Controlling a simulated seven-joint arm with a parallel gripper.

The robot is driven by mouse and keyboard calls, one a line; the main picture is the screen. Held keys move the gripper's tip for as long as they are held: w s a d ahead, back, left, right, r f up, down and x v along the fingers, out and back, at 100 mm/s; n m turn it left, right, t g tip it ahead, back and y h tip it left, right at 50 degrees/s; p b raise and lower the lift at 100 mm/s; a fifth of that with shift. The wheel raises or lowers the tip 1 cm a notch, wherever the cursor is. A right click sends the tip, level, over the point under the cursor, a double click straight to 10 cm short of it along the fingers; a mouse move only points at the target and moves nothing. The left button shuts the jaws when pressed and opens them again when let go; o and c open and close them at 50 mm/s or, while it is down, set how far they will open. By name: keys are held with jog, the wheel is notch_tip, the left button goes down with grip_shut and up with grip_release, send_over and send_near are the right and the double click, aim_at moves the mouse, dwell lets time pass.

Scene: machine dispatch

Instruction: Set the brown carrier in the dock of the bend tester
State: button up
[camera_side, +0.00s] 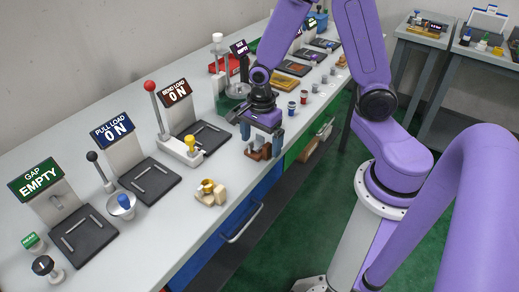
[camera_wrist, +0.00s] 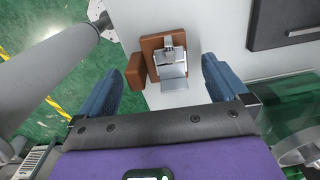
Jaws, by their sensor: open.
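The brown carrier (camera_side: 266,152) stands on the bench near its front edge. In the wrist view the carrier (camera_wrist: 151,44) has a brown block at its left and a grey metal piece (camera_wrist: 172,66) on it. My gripper (camera_side: 262,141) is open, pointing down at the carrier. In the wrist view its blue fingers (camera_wrist: 160,86) are spread, one to each side of the carrier's near end; contact cannot be told. The bend tester (camera_side: 180,112), with a sign reading BEND LOAD ON, stands to the left. Its dark dock (camera_side: 212,137) has light rails, and no carrier shows in it.
A red-knobbed lever (camera_side: 151,88) and a yellow-topped part (camera_side: 190,143) stand at the bend tester's left. A cream block with a yellow piece (camera_side: 210,193) lies nearer the front. The pull tester's dock (camera_side: 150,182) is further left. Small jars (camera_side: 292,108) stand right of my gripper.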

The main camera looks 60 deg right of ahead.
jog(key=shift+f, duration=0.6)
jog(key=c, duration=1.3)
jog(key=shift+r, duration=0.15)
